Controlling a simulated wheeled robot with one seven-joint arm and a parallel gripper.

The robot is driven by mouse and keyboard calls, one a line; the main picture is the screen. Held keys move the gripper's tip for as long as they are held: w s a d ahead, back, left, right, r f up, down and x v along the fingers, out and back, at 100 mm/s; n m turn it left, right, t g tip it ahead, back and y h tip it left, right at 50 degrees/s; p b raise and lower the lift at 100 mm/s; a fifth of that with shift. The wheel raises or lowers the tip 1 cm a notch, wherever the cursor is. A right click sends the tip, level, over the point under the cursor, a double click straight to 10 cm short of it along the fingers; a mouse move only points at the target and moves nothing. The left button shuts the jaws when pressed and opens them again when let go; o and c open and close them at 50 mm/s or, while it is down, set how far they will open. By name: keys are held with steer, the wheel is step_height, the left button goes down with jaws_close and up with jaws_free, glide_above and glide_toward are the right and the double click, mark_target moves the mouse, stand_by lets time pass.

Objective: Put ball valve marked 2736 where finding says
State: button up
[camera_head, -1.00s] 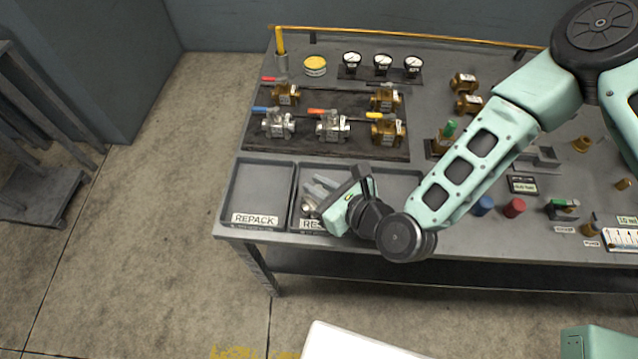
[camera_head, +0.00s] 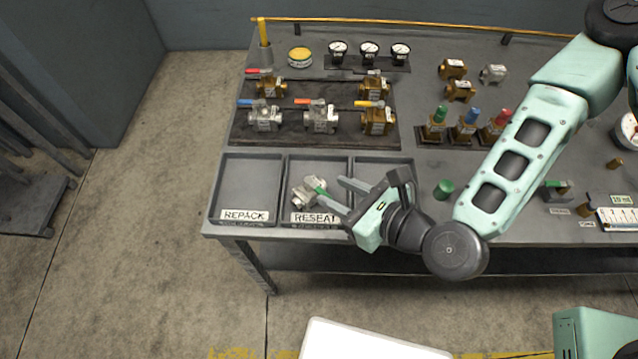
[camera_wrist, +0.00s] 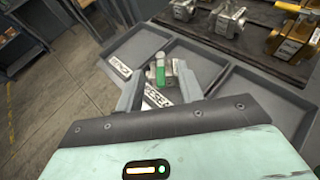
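A silver ball valve with a green handle (camera_head: 308,192) lies in the tray labelled RESEAT (camera_head: 293,166). Its number cannot be read, so I cannot tell whether it is 2736. My gripper (camera_head: 332,186) is open at the right side of this tray. In the wrist view, the green handle (camera_wrist: 158,74) shows between the spread fingers of my gripper (camera_wrist: 160,88), with no finger visibly closed on it. The REPACK tray (camera_head: 250,180) on the left is empty. A third tray (camera_head: 385,163) on the right is partly covered by my gripper, and its label is hidden.
Several valves with coloured handles stand on a dark mat (camera_head: 290,136) behind the trays. Gauges (camera_head: 369,52) and a yellow tin (camera_head: 300,56) are farther back. Test blocks with green, blue and red caps (camera_head: 466,125) and a green cap (camera_head: 443,189) are to the right.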

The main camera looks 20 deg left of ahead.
steer(key=p+v, duration=0.3)
steer(key=p, duration=0.1)
steer(key=shift+s+d+r+p, duration=0.15)
steer(key=shift+d+p, duration=0.15)
steer(key=shift+p, duration=0.1)
steer(key=w+d+r+n+g+h, duration=0.2)
steer(key=d+r+n+g+h, duration=0.5)
steer(key=n, duration=1.7)
steer(key=s+d+r+n+h, duration=0.1)
steer(key=s+d+r+n, duration=0.1)
steer(key=d+r, duration=0.1)
steer(key=s+d+r+n+h, duration=0.2)
steer(key=r, duration=0.4)
steer(key=s+d+r+n+t+h, duration=0.1)
steer(key=s+d+r+n, duration=0.1)
steer(key=d+r+n, duration=0.1)
steer(key=shift+d+r, duration=0.3)
steer(key=shift+r, duration=0.55)
